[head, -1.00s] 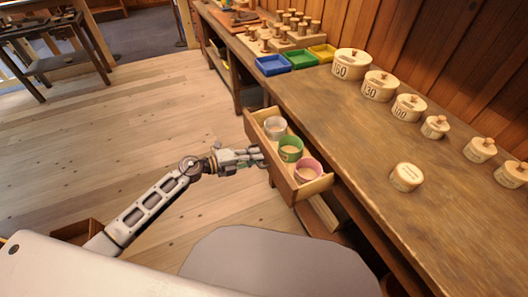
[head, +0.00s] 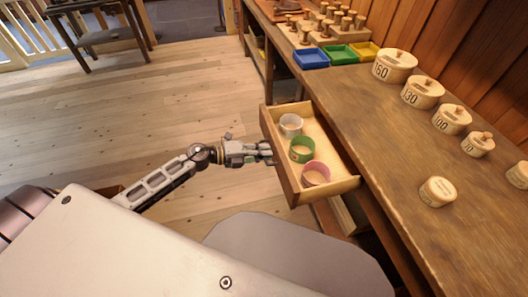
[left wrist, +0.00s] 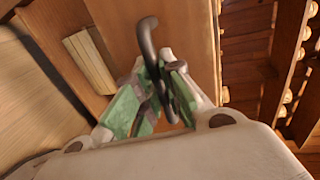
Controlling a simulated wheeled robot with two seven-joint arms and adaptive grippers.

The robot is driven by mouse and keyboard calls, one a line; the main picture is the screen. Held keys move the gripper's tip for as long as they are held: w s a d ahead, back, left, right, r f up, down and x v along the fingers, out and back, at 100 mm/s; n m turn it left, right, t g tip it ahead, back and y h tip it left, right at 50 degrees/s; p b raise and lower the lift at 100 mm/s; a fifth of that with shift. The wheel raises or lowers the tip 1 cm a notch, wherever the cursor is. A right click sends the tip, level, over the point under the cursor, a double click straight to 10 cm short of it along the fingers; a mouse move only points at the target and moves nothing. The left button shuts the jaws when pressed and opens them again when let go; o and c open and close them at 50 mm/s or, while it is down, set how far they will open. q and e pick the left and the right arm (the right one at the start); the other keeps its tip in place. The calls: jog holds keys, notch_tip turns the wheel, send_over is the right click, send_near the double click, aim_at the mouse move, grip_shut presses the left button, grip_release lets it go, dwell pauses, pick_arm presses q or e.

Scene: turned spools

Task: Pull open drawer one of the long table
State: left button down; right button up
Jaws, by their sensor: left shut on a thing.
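The drawer (head: 344,184) of the long table (head: 424,169) stands well out from under the tabletop. In it are a white cup (head: 291,121), a green cup (head: 302,149) and a pink cup (head: 316,173), close to its front. My left gripper (head: 268,152) is at the middle of the drawer front. In the left wrist view, the green-padded fingers are shut on a dark curved handle (left wrist: 147,38) on the wooden front. Most of the handle is hidden in the head view. My right gripper is in neither view.
Blue (head: 311,58), green (head: 339,54) and yellow (head: 364,50) trays and several spools stand at the table's far end. Numbered round boxes (head: 395,66) line the wall side. A small round box (head: 438,191) sits nearer the edge. Open floor lies left of the drawer.

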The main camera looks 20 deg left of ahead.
pick_arm(q)
jog(key=c, duration=1.5)
grip_release()
jog(key=shift+v, duration=6)
